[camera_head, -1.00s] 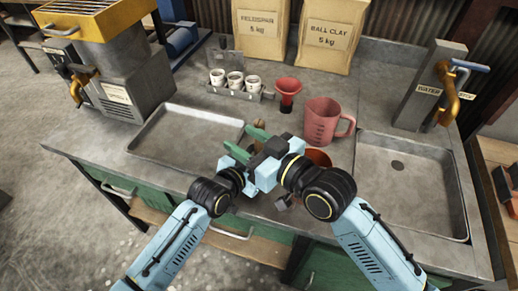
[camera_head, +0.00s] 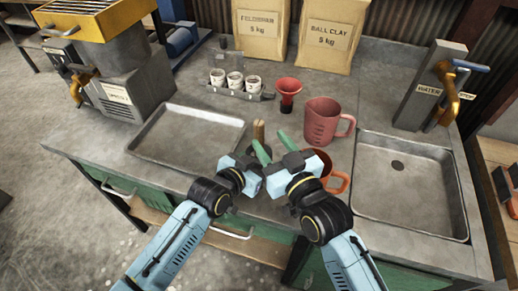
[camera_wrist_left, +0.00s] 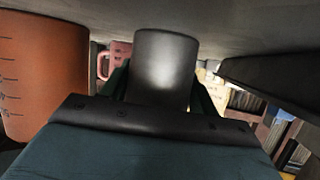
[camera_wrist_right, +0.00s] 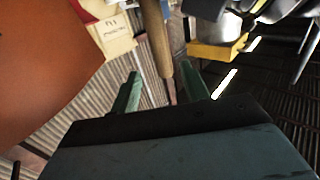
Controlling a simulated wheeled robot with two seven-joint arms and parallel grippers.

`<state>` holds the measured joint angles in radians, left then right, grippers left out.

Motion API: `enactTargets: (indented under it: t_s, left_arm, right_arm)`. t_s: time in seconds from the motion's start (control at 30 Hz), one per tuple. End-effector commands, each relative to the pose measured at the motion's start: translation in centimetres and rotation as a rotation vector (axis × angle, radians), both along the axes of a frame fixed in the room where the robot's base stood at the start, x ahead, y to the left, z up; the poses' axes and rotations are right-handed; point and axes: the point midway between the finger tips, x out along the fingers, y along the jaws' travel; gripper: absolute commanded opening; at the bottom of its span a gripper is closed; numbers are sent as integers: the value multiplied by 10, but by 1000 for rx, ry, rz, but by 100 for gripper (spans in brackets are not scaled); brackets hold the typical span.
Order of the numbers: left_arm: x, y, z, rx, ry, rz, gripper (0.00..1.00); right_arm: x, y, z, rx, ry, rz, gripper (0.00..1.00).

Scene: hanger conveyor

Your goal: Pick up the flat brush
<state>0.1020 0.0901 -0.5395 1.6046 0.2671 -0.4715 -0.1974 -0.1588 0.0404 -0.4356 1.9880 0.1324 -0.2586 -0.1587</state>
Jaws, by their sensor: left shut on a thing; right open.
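A wooden handle, apparently the flat brush's (camera_head: 259,131), stands upright between the metal tray and the red jug. It also shows in the right wrist view (camera_wrist_right: 156,40); its bristles are not visible. My right gripper (camera_head: 274,146) is open, with its green fingers on either side of the handle's line and visible gaps to it. My left gripper (camera_wrist_left: 161,90) is shut on a grey metal cylinder (camera_wrist_left: 165,62), seemingly the container the handle stands in.
An orange mug (camera_head: 334,183) stands close on the right of my right gripper. A red jug (camera_head: 322,122) and red funnel (camera_head: 287,91) are behind. An empty metal tray (camera_head: 190,109) lies left; a sink (camera_head: 405,190) is right.

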Motion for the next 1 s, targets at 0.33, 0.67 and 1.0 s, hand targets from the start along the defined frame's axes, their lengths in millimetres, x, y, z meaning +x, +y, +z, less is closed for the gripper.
enactTargets:
  t_s: [0.33,0.67,1.0]
  left_arm:
    - [0,0,-1,2,0,1,30]
    - [0,1,-1,2,1,1,30]
    - [0,0,-1,2,1,1,30]
  right_arm:
    - [34,23,3,2,0,1,46]
    - [48,30,2,0,1,1,46]
    - [48,30,2,0,1,1,12]
